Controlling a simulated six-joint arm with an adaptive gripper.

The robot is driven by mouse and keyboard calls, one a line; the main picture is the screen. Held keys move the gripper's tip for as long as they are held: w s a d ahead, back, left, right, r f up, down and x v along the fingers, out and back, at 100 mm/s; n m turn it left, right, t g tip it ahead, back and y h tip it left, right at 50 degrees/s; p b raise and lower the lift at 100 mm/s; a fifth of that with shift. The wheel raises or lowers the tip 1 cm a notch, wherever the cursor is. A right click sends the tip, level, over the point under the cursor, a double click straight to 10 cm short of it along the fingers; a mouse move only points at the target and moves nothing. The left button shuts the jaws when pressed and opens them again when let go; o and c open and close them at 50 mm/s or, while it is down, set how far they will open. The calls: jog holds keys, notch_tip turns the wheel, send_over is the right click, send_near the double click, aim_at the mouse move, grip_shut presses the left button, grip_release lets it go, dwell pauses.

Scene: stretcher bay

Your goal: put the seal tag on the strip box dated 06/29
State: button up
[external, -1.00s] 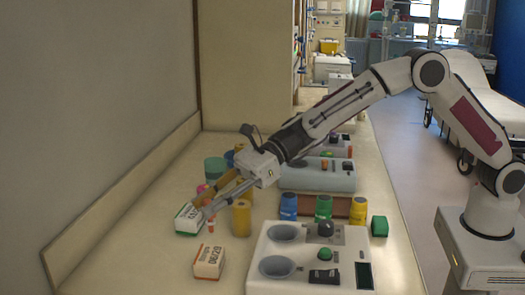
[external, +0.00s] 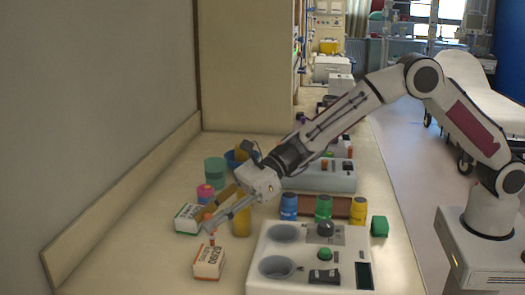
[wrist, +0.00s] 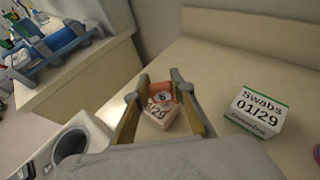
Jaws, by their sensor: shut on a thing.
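The strip box dated 06/29 (external: 208,264) is a small white box with orange print near the front of the counter. It also shows in the wrist view (wrist: 157,117), just past my fingertips with part of its date visible. My gripper (external: 209,220) is shut on the small orange-red seal tag (wrist: 162,94), which sits between the fingertips. The tag is over the 06/29 box; whether it touches the box I cannot tell.
A white-and-green Swabs box marked 01/29 (wrist: 256,111) stands beside the strip box. A device with two round wells (external: 310,262) stands to the right. The counter's front left is clear.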

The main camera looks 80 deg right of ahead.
jog(key=shift+f, duration=0.2)
jog(key=o, duration=0.8)
jog(key=shift+r, duration=0.1)
jog(key=shift+r, duration=0.15)
jog(key=shift+v, duration=5.95)
